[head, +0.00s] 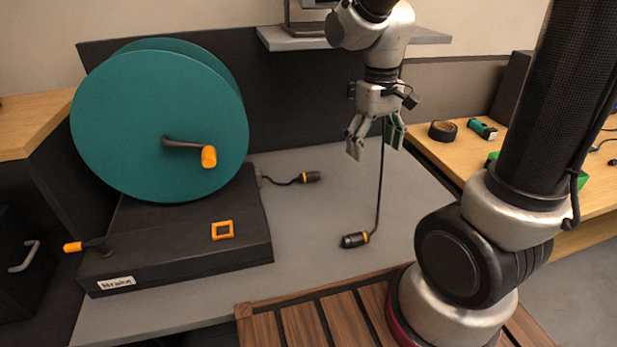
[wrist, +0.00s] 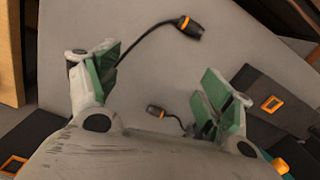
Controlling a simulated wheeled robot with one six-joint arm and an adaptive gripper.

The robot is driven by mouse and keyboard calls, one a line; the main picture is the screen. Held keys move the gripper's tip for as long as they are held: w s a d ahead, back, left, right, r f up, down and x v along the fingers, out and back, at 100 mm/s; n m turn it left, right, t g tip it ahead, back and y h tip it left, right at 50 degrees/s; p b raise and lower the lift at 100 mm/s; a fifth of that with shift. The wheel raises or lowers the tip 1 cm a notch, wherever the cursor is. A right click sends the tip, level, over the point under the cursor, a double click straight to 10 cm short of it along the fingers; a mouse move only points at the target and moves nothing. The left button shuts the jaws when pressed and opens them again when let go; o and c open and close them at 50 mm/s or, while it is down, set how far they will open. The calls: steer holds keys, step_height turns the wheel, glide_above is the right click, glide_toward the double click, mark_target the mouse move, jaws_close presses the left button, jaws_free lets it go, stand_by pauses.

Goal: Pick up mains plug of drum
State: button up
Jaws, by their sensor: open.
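The teal drum (head: 150,125) stands on a black base (head: 180,238) labelled "Brake". A black plug with an orange ring (head: 312,177) lies on the grey tabletop (head: 310,215), joined to the base's right side by a short cable. It also shows in the wrist view (wrist: 155,110), between the fingers in the picture. A second, similar plug (head: 354,240) lies nearer the front; its long cable runs up to my gripper in the picture. It also shows in the wrist view (wrist: 190,27). My gripper (head: 374,141) is open and empty above the table, apart from both plugs.
The drum's crank has an orange handle (head: 208,156). An orange square frame (head: 222,230) is on the base, and an orange-tipped lever (head: 73,247) sticks out left. A wooden table (head: 455,155) at right holds a black ring (head: 443,130). Tabletop around the plugs is clear.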

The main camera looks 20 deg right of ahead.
mark_target(309, 172)
steer(key=shift+m, duration=0.4)
steer(key=w+a+f, duration=0.2)
steer(key=w+f, duration=0.2)
steer(key=w, duration=0.1)
steer(key=w+a+f, duration=0.3)
steer(key=w+f, duration=0.2)
steer(key=w+a+f, duration=0.2)
steer(key=w+f, duration=0.3)
steer(key=shift+w+a, duration=0.15)
steer(key=shift+a, duration=0.25)
steer(key=shift+m+t, duration=0.3)
steer(key=shift+t, duration=0.5)
steer(key=w, duration=0.2)
steer(key=w+a+r, duration=0.1)
steer(key=w, duration=0.1)
steer(key=shift+w+a, duration=0.15)
steer(key=shift+w, duration=0.05)
steer(key=shift+m, duration=0.3)
steer(key=f, duration=0.7)
steer(key=shift+w+f, duration=0.3)
steer(key=shift+w, duration=0.05)
steer(key=c, duration=1.1)
